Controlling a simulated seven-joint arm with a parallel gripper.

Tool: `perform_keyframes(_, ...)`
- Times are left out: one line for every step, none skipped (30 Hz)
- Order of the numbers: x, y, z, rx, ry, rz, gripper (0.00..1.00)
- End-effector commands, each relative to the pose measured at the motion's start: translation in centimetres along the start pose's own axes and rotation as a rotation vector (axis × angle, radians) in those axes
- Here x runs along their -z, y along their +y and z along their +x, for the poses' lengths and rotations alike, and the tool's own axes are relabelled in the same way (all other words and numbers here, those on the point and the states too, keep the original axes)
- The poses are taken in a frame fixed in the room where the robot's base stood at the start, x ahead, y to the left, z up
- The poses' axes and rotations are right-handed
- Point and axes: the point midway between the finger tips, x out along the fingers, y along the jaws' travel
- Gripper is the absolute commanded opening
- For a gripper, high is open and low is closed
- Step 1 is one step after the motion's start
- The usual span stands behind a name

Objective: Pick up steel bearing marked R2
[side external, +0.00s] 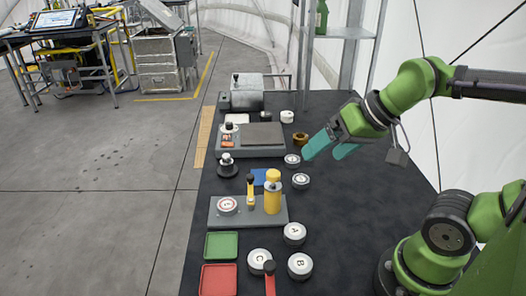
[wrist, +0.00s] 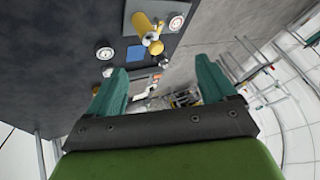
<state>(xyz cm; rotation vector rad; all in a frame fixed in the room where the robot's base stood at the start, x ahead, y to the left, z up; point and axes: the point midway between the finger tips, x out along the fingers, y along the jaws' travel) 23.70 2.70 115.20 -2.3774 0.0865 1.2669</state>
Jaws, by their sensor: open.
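Two small round steel pieces with white tops, the near one (side external: 301,181) and the far one (side external: 292,160), lie on the dark table left of my gripper. Their marks are too small to read, so I cannot tell which is R2. In the wrist view, one light round disc (wrist: 104,51) and a smaller one (wrist: 108,71) show left of the fingers. My gripper (side external: 324,154) is open above the table, with its teal fingers apart and nothing between them. It also shows in the wrist view (wrist: 160,68).
Larger discs marked A (side external: 295,233), B (side external: 300,266) and C (side external: 259,261) lie nearer the front. Green (side external: 221,245) and red (side external: 219,278) trays are at left. A brass ring (side external: 301,138) sits near the fingers. The table's right side is clear.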

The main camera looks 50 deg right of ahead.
Motion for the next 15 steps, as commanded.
perform_keyframes(0.0,0.6,0.7,-0.033,-0.02,0.014,0.84)
perform_keyframes(0.1,0.7,1.2,-0.054,-0.032,0.013,0.84)
perform_keyframes(0.3,1.0,1.9,-0.088,-0.049,0.006,0.84)
perform_keyframes(0.4,1.1,2.5,-0.117,-0.065,-0.011,0.84)
perform_keyframes(0.6,1.3,3.1,-0.146,-0.083,-0.054,0.84)
perform_keyframes(0.9,1.4,4.0,-0.182,-0.113,-0.145,0.84)
perform_keyframes(1.2,1.5,4.8,-0.205,-0.14,-0.237,0.84)
perform_keyframes(1.4,1.5,5.5,-0.221,-0.171,-0.339,0.84)
perform_keyframes(1.7,1.4,6.5,-0.232,-0.209,-0.48,0.84)
perform_keyframes(1.9,1.4,7.1,-0.234,-0.237,-0.583,0.84)
perform_keyframes(2.1,1.3,7.8,-0.231,-0.265,-0.687,0.84)
perform_keyframes(2.3,1.1,8.6,-0.222,-0.301,-0.827,0.84)
perform_keyframes(2.5,0.9,9.2,-0.21,-0.327,-0.935,0.84)
perform_keyframes(2.6,0.7,9.8,-0.194,-0.352,-1.04,0.84)
perform_keyframes(2.8,0.4,10.6,-0.167,-0.382,-1.186,0.84)
